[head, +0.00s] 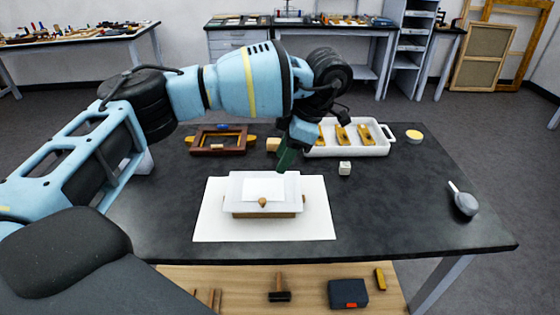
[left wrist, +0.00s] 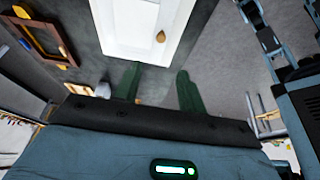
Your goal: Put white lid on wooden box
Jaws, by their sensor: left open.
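The white lid (head: 235,188) lies over the wooden box (head: 265,214), whose brown front edge shows below it. A small tan knob (head: 262,203) shows at the lid's front. The lid looks roughly level; I cannot tell whether it is fully seated. The lid also shows at the top of the left wrist view (left wrist: 125,30). My left gripper (head: 287,157) has green fingers and is just behind and above the lid's right rear part, apart from it. In the left wrist view its fingers (left wrist: 157,82) are spread with nothing between them. My right gripper is not in view.
The box stands on a white sheet (head: 316,222) on a dark table (head: 400,215). Behind are a wooden frame (head: 222,150), a white tray (head: 378,147) with gilt pieces, and a small white cube (head: 345,168). A brush-like tool (head: 464,200) lies at right. The table's right front is clear.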

